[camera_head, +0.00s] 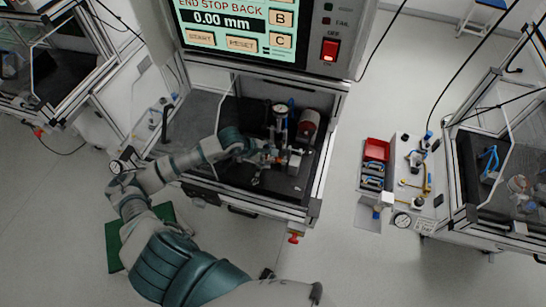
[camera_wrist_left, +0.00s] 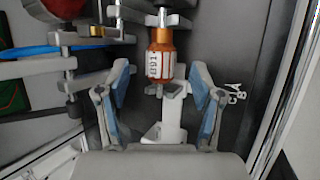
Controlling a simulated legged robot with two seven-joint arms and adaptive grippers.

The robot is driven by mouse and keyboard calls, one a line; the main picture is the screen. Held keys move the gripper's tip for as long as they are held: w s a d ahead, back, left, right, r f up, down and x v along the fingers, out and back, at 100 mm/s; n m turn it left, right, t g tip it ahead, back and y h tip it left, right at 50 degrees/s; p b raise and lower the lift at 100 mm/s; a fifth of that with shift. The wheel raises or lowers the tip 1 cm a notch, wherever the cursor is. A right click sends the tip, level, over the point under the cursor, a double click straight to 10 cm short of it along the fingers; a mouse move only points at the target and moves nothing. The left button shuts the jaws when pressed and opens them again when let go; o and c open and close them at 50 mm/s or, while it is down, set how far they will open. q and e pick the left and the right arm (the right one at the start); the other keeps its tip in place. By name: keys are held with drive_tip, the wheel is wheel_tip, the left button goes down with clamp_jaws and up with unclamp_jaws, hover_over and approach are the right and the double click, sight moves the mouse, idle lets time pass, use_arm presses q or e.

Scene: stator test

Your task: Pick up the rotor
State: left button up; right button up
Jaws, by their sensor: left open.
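The rotor, which I take to be the copper-coloured cylinder with a white label and a metal shaft, is in the left wrist view (camera_wrist_left: 161,62). Its lower end is at a grey bracket (camera_wrist_left: 172,110). My left gripper (camera_wrist_left: 160,82) is open, with one blue-padded finger on each side of the rotor's lower end and visible gaps to both. In the head view my left gripper (camera_head: 264,153) reaches into the test bay, close to a small orange part (camera_head: 279,159). The rotor is too small there to make out clearly. My right gripper is not in view.
A dial gauge (camera_head: 281,110) and a dark red cylinder (camera_head: 308,125) stand just behind in the bay. The bay's metal frame (camera_head: 325,165) borders the right side. A screen (camera_head: 240,25) hangs above. A red bin (camera_head: 376,150) stands outside, to the right.

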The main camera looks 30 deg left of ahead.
use_arm(q)
drive_tip(key=shift+x, duration=1.2)
drive_tip(key=shift+w+f, duration=0.2)
drive_tip(key=shift+f, duration=0.2)
clamp_jaws()
drive_tip(key=shift+r, duration=0.1)
drive_tip(key=shift+r, duration=0.1)
